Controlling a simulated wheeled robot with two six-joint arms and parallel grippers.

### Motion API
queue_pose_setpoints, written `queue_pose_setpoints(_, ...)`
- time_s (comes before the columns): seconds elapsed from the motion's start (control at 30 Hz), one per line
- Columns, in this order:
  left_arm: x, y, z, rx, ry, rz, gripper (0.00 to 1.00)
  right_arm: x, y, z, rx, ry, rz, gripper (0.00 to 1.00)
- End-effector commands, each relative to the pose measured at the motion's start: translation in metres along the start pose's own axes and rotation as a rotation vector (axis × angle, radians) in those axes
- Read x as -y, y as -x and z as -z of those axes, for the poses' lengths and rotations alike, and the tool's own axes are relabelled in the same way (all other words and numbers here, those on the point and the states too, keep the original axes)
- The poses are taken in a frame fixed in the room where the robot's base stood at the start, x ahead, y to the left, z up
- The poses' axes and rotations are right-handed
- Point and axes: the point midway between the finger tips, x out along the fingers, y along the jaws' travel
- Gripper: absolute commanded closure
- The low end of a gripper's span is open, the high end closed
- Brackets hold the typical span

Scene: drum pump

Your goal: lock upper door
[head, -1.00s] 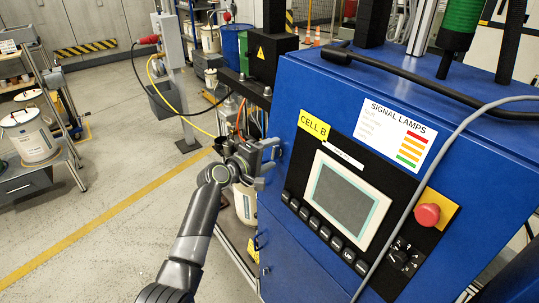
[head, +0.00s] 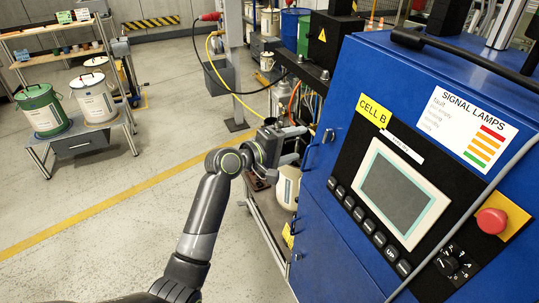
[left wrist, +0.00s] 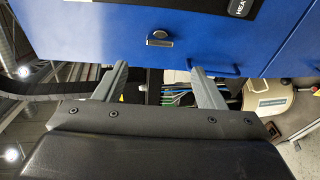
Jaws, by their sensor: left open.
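The blue cabinet's upper door (head: 335,110) carries the CELL B control panel and looks closed. A blue bar handle (head: 318,145) sits at its left edge; a handle also shows in the left wrist view (left wrist: 222,70). A small metal lock (left wrist: 160,38) is on the blue face in the left wrist view, beyond the fingertips. I cannot tell its turn position. My left gripper (head: 298,146) is at the cabinet's left edge, close to the handle. In the left wrist view its fingers (left wrist: 160,78) are apart with nothing between them. My right gripper is not in view.
A red emergency button (head: 491,221) and a screen (head: 398,195) are on the panel. A pale container (head: 287,188) and hoses are left of the cabinet. A rack with buckets (head: 85,140) stands far left. The floor between is clear.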

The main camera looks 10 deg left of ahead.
Motion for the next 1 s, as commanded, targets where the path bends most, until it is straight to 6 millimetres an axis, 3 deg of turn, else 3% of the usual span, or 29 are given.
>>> queue_pose_setpoints(0.2,0.003,0.039,0.001,-0.002,-0.003,0.001,0.36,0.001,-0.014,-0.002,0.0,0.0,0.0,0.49)
queue_pose_setpoints(0.4,0.002,0.064,0.001,-0.001,-0.001,0.001,0.36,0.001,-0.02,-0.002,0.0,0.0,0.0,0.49)
queue_pose_setpoints(1.0,0.001,0.072,0.0,0.0,0.002,0.002,0.36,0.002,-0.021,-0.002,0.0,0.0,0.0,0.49)
